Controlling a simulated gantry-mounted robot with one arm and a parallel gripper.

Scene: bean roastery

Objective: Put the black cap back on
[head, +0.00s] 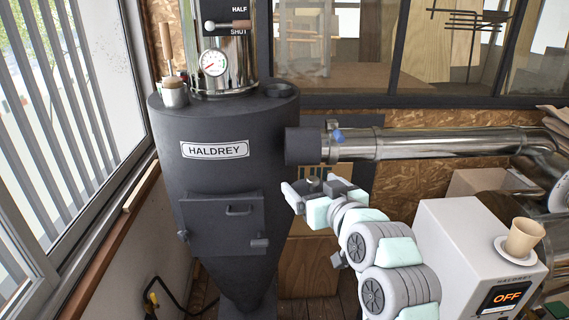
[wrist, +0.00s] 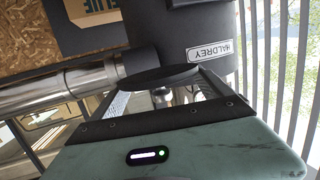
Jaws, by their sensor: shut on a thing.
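The black cap (wrist: 158,77) shows in the wrist view as a dark disc between the fingers of my gripper (head: 318,188). My gripper is shut on it. My gripper is in front of and to the right of the dark HALDREY drum (head: 215,175), below the silver pipe. A dark round port (head: 279,90) sits on the drum's top at the right; I cannot tell how deep it is.
The silver pipe (head: 430,145) runs right from the drum's side stub (head: 303,146), with a blue-handled fitting (head: 337,135) on it.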

